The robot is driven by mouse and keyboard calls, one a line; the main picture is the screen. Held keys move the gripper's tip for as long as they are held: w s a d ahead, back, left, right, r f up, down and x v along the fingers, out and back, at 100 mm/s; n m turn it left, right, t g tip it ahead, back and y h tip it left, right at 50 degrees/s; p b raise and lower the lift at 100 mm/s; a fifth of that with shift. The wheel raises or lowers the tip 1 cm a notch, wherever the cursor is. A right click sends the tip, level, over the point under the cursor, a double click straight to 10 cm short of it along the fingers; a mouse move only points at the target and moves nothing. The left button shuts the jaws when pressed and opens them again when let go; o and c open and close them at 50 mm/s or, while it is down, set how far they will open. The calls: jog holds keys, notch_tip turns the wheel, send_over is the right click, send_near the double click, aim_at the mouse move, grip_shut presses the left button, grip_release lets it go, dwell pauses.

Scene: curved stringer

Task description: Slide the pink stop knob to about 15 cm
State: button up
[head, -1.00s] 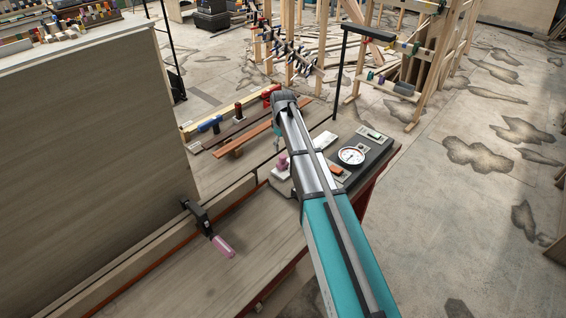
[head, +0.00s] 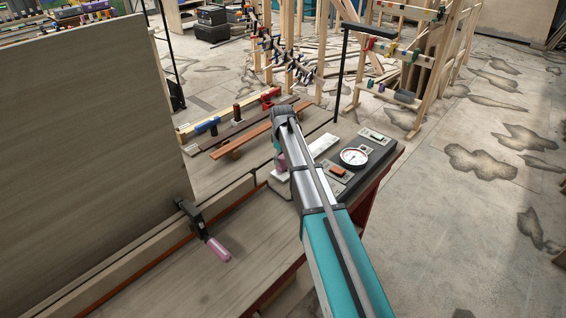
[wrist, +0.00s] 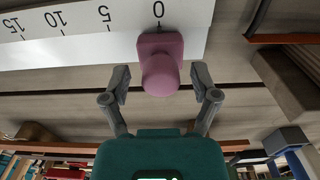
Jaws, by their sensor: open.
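The pink stop knob (wrist: 160,65) sits at the 0 mark of a white scale strip (wrist: 95,38) in the wrist view. The scale's numbers appear upside down, with 5, 10 and 15 running to the left. My gripper (wrist: 160,78) is open, with one finger on each side of the knob's round end and visible gaps on both sides. In the head view the pink knob (head: 282,161) shows just left of my arm, on a pale block. My arm hides most of the gripper there.
A dark panel with a round gauge (head: 354,157) stands right of my arm. Wooden strips with coloured clamps (head: 240,140) lie behind the knob. Bench wood in front is clear.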

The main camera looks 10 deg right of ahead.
jog(key=shift+f, duration=0.1)
dwell(0.3)
grip_shut()
